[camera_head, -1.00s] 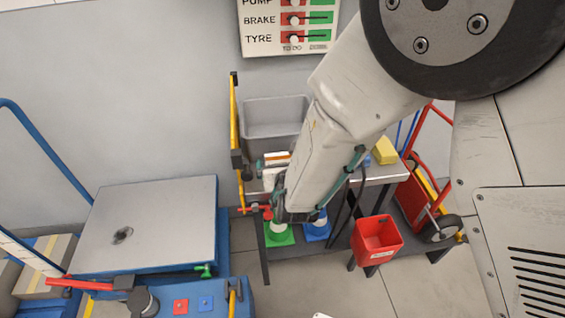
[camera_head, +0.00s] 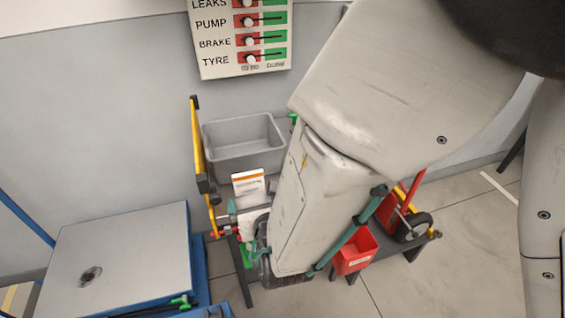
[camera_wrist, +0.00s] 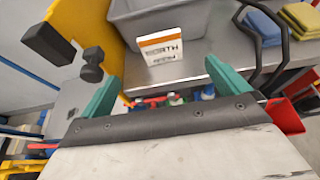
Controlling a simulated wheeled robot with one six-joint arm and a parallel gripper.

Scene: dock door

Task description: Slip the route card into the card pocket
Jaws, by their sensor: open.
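A white card with an orange stripe and dark print, likely the route card (camera_head: 248,182), stands upright on the grey bench in front of a grey bin. In the wrist view the card (camera_wrist: 162,48) is ahead of my gripper (camera_wrist: 162,72), roughly centred beyond the two teal fingers. My gripper is open and empty, apart from the card. In the head view my arm hides most of the gripper and part of the bench. I cannot make out a card pocket in either view.
The grey bin (camera_head: 243,148) stands behind the card. A yellow post (camera_head: 199,150) with dark fittings rises at the left. A red bin (camera_head: 354,253) hangs at the bench front. Yellow and blue sponges (camera_wrist: 265,35) lie right of the card. A blue-framed platform (camera_head: 120,255) stands left.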

